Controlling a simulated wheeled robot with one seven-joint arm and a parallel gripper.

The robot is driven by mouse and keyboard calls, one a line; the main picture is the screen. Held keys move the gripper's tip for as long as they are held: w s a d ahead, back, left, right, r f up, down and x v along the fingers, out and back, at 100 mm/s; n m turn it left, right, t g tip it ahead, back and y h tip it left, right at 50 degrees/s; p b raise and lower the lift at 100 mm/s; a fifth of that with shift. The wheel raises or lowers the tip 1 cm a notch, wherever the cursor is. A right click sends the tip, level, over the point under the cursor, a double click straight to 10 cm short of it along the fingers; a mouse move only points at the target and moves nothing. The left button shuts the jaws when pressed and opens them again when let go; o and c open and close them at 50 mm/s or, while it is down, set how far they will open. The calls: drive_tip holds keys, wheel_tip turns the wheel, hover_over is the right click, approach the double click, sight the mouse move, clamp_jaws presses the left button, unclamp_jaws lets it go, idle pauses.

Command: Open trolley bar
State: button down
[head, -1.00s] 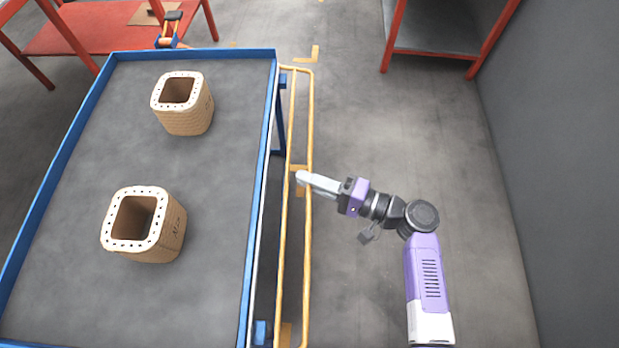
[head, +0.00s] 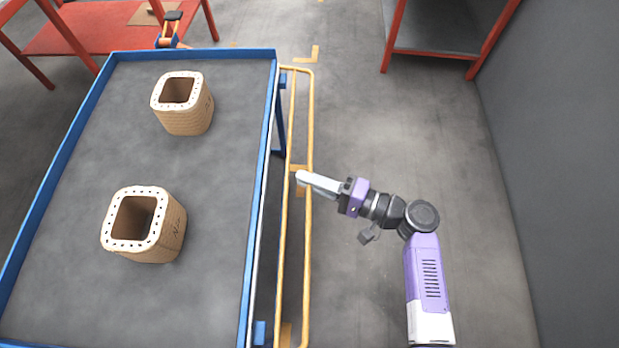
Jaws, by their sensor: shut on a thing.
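The trolley (head: 262,130) has a blue rim and a grey top, and fills the left half of the head view. Its yellow bar (head: 308,262) runs along the trolley's right side, a little outside the blue rim. My gripper (head: 301,178) reaches in from the right at about the middle of the bar. Its pale fingers are shut on the bar's outer rail. The fingers cover that short piece of the rail, so the exact contact is hidden.
A red table (head: 110,35) is at the back left and a red-framed shelf (head: 435,58) at the back right. A dark wall (head: 560,150) bounds the right. Grey floor lies between.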

drive_tip(key=shift+r, duration=0.1)
drive_tip(key=r+h+p, duration=0.1)
drive_tip(key=p, duration=0.2)
drive_tip(key=shift+r+p, duration=0.3)
drive_tip(key=shift+r, duration=0.05)
drive_tip(key=r+n+h+p, duration=0.1)
drive_tip(key=p, duration=0.2)
drive_tip(key=shift+r+g+h, duration=0.2)
drive_tip(key=shift+g+h, duration=0.1)
drive_tip(key=shift+g, duration=0.1)
drive_tip(key=h+p, duration=0.1)
drive_tip(key=p, duration=0.1)
drive_tip(key=shift+r+p, duration=0.3)
drive_tip(key=shift+f, duration=0.15)
